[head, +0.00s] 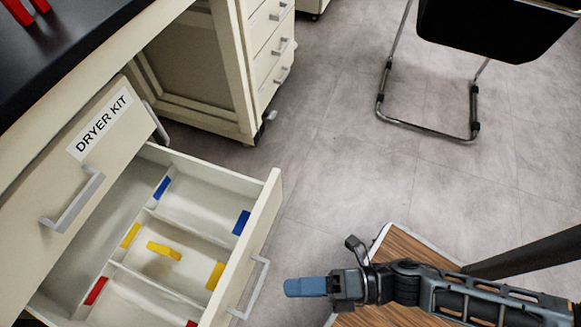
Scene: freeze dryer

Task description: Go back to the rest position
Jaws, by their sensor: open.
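My gripper (306,287) is at the lower middle of the head view, with its blue fingers pointing left. It is open and nothing shows between its fingers, which are seen nearly edge-on. It is to the right of the open drawer (262,215), apart from the drawer's handle (250,288). My arm reaches in from the lower right corner.
The drawer's middle compartment holds a loose yellow piece (163,251); blue, yellow and red markers line the compartments. The shut "DRYER KIT" drawer (85,155) is above. A black chair (490,28) stands at upper right. The grey floor (330,175) between is clear.

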